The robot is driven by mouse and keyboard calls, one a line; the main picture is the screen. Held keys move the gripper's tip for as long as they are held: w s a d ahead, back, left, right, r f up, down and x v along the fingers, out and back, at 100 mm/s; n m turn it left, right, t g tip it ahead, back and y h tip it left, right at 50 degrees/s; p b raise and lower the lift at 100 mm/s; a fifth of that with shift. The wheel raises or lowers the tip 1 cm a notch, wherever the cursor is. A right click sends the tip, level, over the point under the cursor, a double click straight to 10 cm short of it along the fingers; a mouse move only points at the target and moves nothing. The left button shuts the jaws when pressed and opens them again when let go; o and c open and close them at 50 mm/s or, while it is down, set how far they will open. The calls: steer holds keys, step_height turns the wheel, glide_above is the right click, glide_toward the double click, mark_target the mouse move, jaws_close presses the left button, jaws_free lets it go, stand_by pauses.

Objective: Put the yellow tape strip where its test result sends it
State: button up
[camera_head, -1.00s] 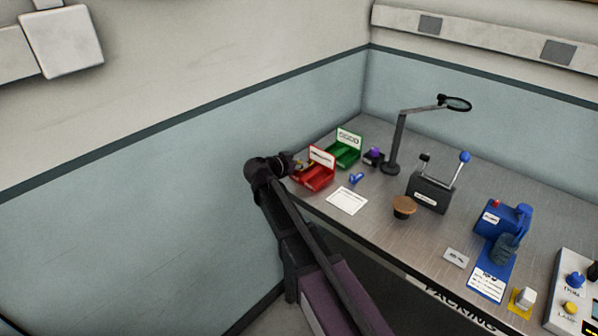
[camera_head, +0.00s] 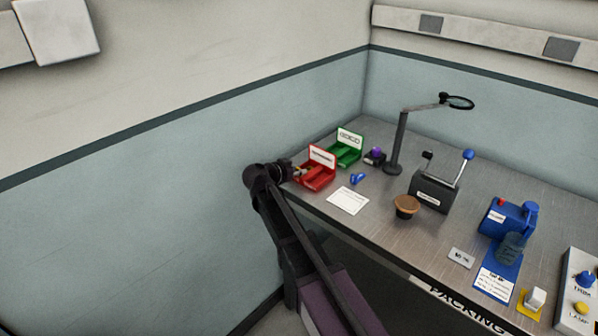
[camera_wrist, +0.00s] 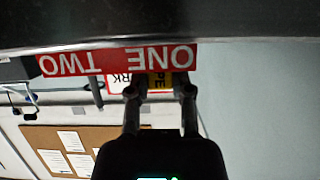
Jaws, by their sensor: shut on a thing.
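My gripper (camera_wrist: 160,90) is shut on the yellow tape strip (camera_wrist: 160,84), whose visible letters read "PE" upside down in the wrist view. The strip sits between the two fingertips. In the head view my gripper (camera_head: 293,172) is at the left side of the red bin (camera_head: 317,182), and only a speck of yellow shows there. The red bin's lettered band (camera_wrist: 85,62), reading "ONE TWO" upside down, lies across the wrist view just past the fingertips. I cannot tell whether strip and bin touch. The green bin (camera_head: 347,158) stands behind the red one.
A white sheet (camera_head: 347,201), a small blue item (camera_head: 358,179) and a purple-topped item (camera_head: 375,157) lie near the bins. A magnifier lamp (camera_head: 400,140), lever box (camera_head: 432,192), brown round object (camera_head: 405,206) and blue device (camera_head: 506,220) stand farther right. The wall is close on the left.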

steer(key=shift+s+d+f+b, duration=0.1)
steer(key=shift+s+f+b, duration=0.25)
steer(key=shift+f+b, duration=0.3)
steer(key=o, duration=0.9)
steer(key=shift+c, duration=0.2)
steer(key=shift+r, duration=0.15)
steer(key=shift+w+a+r+p, duration=0.25)
steer(key=shift+r+p, duration=0.25)
steer(key=shift+p, duration=0.35)
steer(key=p+v, duration=0.4)
steer(key=v, duration=0.7)
steer(key=shift+s+a+r, duration=0.15)
steer(key=shift+s+r, duration=0.05)
